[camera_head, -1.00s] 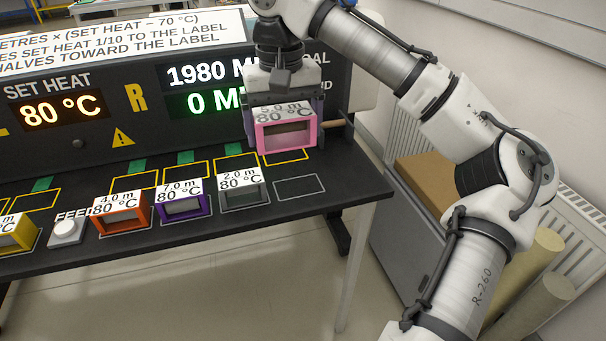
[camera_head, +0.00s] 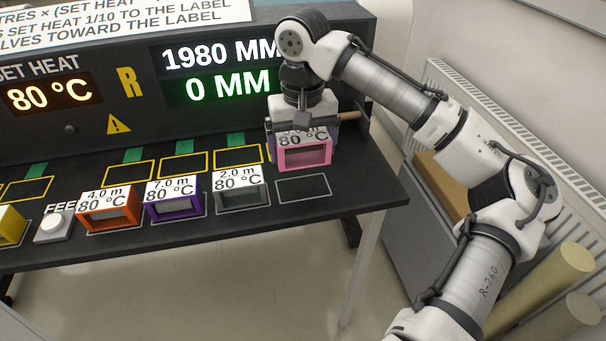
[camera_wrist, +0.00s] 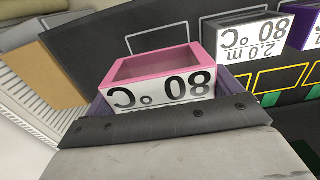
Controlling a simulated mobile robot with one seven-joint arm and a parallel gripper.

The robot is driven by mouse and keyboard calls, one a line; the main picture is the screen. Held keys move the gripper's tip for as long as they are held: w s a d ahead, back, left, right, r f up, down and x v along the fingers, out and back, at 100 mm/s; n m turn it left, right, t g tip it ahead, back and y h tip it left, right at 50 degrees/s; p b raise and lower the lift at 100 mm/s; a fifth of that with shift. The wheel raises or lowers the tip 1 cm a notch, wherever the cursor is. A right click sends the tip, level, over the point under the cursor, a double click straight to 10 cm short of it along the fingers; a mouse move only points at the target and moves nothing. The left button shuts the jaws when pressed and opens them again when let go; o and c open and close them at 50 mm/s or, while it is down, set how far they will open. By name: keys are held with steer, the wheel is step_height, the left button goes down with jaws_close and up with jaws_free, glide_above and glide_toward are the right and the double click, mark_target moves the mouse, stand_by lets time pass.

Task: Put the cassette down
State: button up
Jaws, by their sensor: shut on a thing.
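The pink-framed cassette (camera_head: 304,156) is held in my gripper (camera_head: 304,135) at the right end of the black bench. Its white label reads 80 °C; the metre figure above is partly hidden by the gripper. In the wrist view the cassette (camera_wrist: 160,80) sits between the jaws, its label upside down. My gripper is shut on it. The cassette is near bench height, behind an empty grey-outlined spot (camera_head: 303,189). I cannot tell whether its underside touches the bench.
Grey (camera_head: 240,190), purple (camera_head: 173,199) and orange (camera_head: 108,210) cassettes stand in a row to the left, with a white feed button (camera_head: 54,229) beyond. Empty yellow outlines (camera_head: 238,157) lie behind them. The dark display panel (camera_head: 200,90) rises close behind my gripper.

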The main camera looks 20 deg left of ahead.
mark_target(303, 135)
steer(key=shift+f, duration=3.95)
steer(key=shift+f, duration=0.1)
steer(key=o, duration=0.9)
step_height(303, 135, up, 12)
steer(key=shift+r+b, duration=0.1)
steer(key=shift+b, duration=0.2)
